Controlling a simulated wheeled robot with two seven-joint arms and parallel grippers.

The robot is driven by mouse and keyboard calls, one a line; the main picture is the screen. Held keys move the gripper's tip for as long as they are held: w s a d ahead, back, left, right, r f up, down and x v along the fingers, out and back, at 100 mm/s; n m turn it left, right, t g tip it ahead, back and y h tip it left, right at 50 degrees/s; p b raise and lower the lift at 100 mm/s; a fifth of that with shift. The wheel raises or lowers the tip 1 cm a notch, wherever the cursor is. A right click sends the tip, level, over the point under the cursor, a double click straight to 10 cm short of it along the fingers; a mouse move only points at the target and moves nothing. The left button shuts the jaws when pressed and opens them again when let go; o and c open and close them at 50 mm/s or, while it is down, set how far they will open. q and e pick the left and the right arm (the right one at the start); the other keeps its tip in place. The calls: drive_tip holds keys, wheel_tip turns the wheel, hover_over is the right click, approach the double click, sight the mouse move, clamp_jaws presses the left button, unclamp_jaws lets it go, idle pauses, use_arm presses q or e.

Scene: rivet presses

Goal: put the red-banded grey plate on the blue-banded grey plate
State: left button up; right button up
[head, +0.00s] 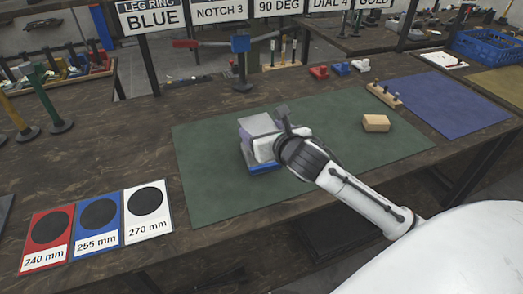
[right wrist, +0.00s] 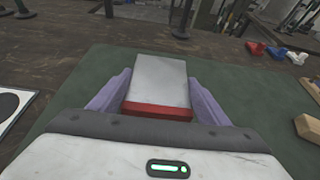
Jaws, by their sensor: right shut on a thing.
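The red-banded grey plate (right wrist: 158,75) is between the two purple fingers of my right gripper (right wrist: 157,92) in the right wrist view, its red band towards the wrist. My right gripper is shut on it. The blue-banded grey plate (head: 266,168) shows only as a blue edge just below the gripper. I cannot tell whether the two plates touch. My left gripper is not in view.
The green mat (head: 210,185) has a tan wooden block (head: 375,122) to the right. A peg strip (head: 384,95) stands by the blue mat (head: 445,103). Size cards (head: 97,232) lie at the front left. A press with red and blue parts (head: 240,45) stands behind the mat.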

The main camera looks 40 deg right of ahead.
wheel_tip(320, 180, down, 3)
drive_tip(key=shift+f, duration=0.2)
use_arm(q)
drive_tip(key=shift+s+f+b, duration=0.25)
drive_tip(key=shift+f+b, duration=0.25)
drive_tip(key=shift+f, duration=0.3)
use_arm(e)
drive_tip(key=shift+f, duration=1.45)
drive_tip(key=shift+f, duration=0.1)
drive_tip(key=o, duration=1.6)
drive_tip(key=shift+f, duration=0.2)
drive_tip(key=shift+r, duration=0.1)
drive_tip(key=shift+s+a+r, duration=0.1)
drive_tip(key=shift+s+r, duration=0.05)
drive_tip(key=shift+s, duration=0.15)
drive_tip(key=p+v, duration=0.1)
drive_tip(key=v, duration=1)
drive_tip(key=shift+s, duration=0.25)
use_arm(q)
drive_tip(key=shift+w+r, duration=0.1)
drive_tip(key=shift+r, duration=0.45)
